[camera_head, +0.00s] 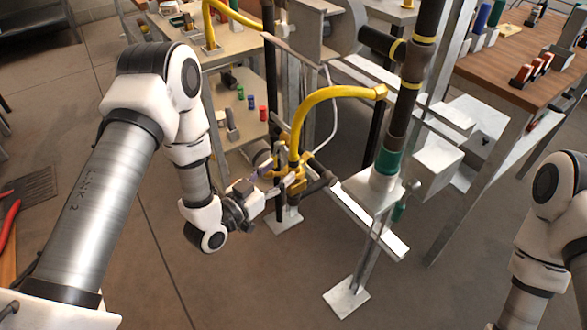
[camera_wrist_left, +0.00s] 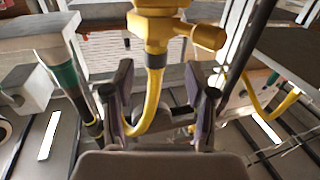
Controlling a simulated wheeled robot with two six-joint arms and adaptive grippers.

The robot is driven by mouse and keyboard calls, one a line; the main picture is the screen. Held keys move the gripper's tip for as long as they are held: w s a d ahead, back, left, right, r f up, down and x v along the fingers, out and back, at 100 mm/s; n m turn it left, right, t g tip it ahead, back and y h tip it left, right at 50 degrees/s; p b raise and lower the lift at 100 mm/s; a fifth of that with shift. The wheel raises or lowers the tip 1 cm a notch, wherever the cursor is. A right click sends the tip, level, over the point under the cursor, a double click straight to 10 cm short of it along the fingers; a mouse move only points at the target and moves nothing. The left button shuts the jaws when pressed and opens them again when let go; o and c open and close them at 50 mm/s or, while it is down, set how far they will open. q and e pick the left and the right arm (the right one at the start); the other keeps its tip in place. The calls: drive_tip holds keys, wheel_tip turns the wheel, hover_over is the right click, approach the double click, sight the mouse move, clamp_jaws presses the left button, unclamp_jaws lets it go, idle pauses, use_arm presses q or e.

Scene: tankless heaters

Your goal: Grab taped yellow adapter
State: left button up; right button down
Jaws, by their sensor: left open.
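The yellow adapter (camera_head: 291,181) is a brass-yellow fitting on the pipe stand, with a yellow hose (camera_head: 322,94) arching from it up to the right. In the left wrist view the yellow fitting (camera_wrist_left: 155,28) has a dark grey taped band (camera_wrist_left: 155,60) where it meets the hose. My left gripper (camera_head: 275,178) is beside the adapter on its left side. In the left wrist view its two fingers (camera_wrist_left: 158,78) are spread, with the band and hose showing between them. I cannot tell whether they touch it. My right arm shows at the right edge; its gripper is out of view.
A dark vertical pipe with a green collar (camera_head: 388,162) stands right of the adapter. A metal frame rail (camera_head: 370,220) runs below it. A wooden bench (camera_head: 520,65) is at right, and shelves with small coloured parts (camera_head: 240,120) are behind. The floor in front is clear.

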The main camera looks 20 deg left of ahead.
sight(290, 166)
use_arm(q)
drive_tip(key=x, duration=0.5)
drive_tip(key=shift+w+d+f, duration=0.1)
drive_tip(key=shift+d, duration=0.25)
clamp_jaws()
